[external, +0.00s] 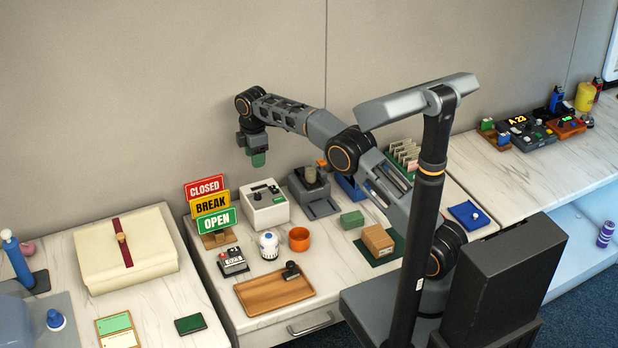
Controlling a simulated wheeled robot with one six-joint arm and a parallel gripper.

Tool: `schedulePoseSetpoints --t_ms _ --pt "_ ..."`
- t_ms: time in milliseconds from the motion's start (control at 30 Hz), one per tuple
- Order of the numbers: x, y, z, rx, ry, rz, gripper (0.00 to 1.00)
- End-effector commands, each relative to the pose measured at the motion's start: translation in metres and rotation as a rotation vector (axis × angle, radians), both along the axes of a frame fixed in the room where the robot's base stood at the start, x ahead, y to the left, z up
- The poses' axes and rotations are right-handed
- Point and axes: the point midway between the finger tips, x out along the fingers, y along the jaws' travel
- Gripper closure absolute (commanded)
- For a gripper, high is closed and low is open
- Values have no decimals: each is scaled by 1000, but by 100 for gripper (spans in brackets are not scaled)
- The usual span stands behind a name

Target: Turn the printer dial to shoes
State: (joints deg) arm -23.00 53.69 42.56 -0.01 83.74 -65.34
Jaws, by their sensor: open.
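A white box-shaped machine (265,211), which looks like the printer, stands at the back of the middle counter, just right of the sign stack. Its top carries small dark parts and a green patch. Which of these is the dial, where it points and any labels are too small to tell. My gripper (253,153) hangs pointing down, above and apart from the machine. It is open, with a green tip showing and nothing clearly held between its fingers.
CLOSED, BREAK and OPEN signs (210,207) stand close left of the machine. A dark grey device (315,197) is to its right. A white jar (269,246), an orange cup (299,239) and a wooden tray (273,294) are in front. The air around my gripper is clear.

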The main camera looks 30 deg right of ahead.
Motion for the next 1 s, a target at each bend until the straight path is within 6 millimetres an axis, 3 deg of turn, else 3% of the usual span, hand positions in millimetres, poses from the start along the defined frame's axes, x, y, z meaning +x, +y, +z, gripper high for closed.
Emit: schedulePoseSetpoints --t_ms 167,700,1000 --pt "-1 0 -16 -2 4 33 49" --pt "-1 -1 -110 -1 3 30 49" --pt "0 0 -134 0 1 29 49"
